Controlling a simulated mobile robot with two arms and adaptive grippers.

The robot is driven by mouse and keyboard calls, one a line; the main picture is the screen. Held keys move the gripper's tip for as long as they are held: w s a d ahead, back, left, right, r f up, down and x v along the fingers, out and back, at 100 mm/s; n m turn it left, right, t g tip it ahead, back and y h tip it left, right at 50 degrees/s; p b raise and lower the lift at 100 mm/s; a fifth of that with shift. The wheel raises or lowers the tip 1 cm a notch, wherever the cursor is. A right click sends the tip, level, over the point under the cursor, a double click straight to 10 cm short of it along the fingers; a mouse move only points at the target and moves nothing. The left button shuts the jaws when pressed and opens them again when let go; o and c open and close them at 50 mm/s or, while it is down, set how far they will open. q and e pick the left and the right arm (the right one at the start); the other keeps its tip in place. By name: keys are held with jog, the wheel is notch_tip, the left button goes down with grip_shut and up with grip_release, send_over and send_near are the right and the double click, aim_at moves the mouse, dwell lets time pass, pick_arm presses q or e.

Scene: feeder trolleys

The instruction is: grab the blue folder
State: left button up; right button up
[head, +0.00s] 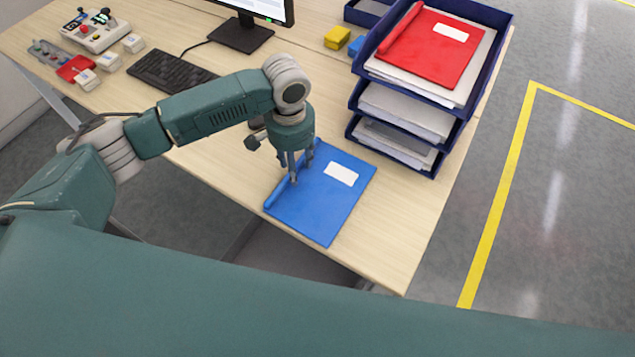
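The blue folder (325,205) lies flat on the wooden desk near its front edge, with a white label on its cover and a rounded spine along its left side. My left gripper (294,175) points down over the folder's upper left part, with its fingers at the spine. The fingers look a little apart, but I cannot tell whether they touch or pinch the spine. My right gripper is not in view.
A dark blue stacked tray (357,88) with papers and a red folder (433,45) stands right of the folder. A keyboard (170,74), monitor (250,12) and yellow block (338,37) are farther back. The desk's front right corner is clear.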

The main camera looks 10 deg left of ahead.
pick_arm(q)
jog(key=shift+f, duration=0.35)
grip_shut()
jog(key=shift+r, duration=0.1)
